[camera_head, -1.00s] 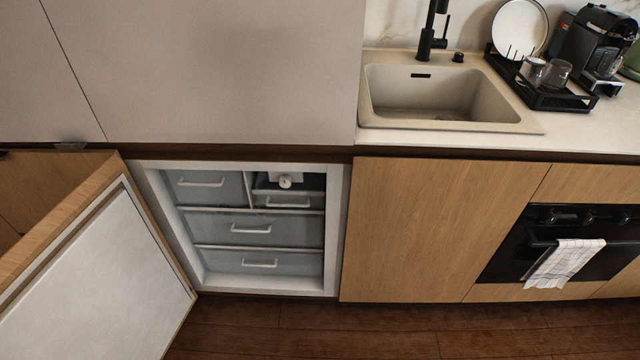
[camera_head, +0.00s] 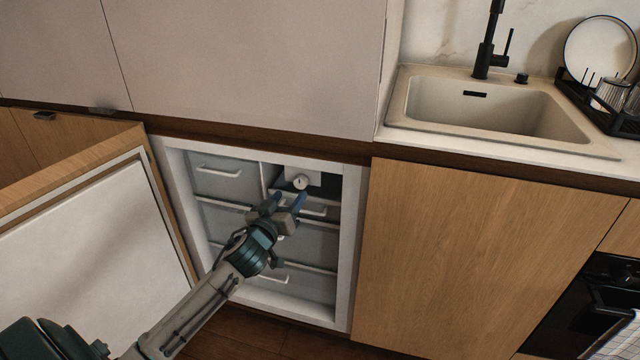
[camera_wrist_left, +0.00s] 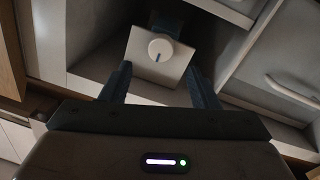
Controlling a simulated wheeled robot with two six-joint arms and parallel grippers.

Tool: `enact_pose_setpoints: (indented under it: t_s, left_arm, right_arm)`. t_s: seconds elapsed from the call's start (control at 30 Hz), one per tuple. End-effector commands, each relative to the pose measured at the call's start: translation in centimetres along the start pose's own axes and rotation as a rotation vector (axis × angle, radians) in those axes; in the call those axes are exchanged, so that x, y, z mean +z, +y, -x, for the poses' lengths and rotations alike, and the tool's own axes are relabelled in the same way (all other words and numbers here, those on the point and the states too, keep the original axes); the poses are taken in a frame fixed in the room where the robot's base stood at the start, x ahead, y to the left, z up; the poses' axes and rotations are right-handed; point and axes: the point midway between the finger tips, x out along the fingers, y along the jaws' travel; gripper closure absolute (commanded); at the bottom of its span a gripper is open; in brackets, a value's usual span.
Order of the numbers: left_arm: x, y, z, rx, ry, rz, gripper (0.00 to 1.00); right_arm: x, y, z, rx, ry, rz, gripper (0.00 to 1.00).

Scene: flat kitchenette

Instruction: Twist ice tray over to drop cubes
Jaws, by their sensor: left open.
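A white front panel with a round white knob (camera_head: 300,182) sits at the top of the freezer's upper right compartment. I take it for the ice tray's twist control; any tray cells or cubes behind it are hidden. The knob (camera_wrist_left: 161,50) also shows in the left wrist view, with a dark blue pointer mark facing down in that picture. My left gripper (camera_head: 286,202) is open and empty in front of the panel, with its fingers apart and the knob beyond the gap between them. My right gripper is not in view.
The freezer door (camera_head: 80,225) stands open on the left. A white-handled drawer (camera_head: 222,178) lies left of the compartment, and more drawers lie below. A wooden cabinet front (camera_head: 480,250) closes off the right side. A sink (camera_head: 490,110) is set in the counter above.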

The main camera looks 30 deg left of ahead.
Motion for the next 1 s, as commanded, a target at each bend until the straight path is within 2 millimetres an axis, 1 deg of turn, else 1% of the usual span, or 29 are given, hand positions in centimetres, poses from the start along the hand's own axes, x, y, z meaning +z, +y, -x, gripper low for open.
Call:
enact_pose_setpoints:
  t_s: [0.3, 0.5, 0.6, 0.7, 0.93, 0.97, 1.0]
  left_arm:
    - [-0.1, 0.0, -5.8, -0.002, 0.0, 0.004, 0.45]
    - [0.0, 0.0, -8.6, -0.002, -0.002, 0.002, 0.45]
    - [0.1, 0.0, -9.3, -0.001, -0.002, 0.001, 0.45]
    - [0.1, 0.0, -9.7, -0.001, -0.003, 0.001, 0.45]
    - [0.1, 0.0, -9.7, -0.001, -0.003, 0.0, 0.45]
    - [0.1, 0.0, -9.7, -0.001, -0.003, 0.0, 0.47]
    - [0.1, 0.0, -9.7, -0.001, -0.003, 0.0, 0.55]
  right_arm:
    - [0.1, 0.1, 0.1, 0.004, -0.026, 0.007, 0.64]
    - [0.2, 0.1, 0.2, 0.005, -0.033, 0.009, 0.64]
    - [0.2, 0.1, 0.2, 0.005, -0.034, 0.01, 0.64]
    - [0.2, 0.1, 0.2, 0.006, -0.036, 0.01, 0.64]
    - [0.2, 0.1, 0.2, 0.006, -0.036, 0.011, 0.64]
    - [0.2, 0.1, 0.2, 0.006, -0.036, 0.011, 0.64]
    - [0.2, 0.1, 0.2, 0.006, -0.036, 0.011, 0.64]
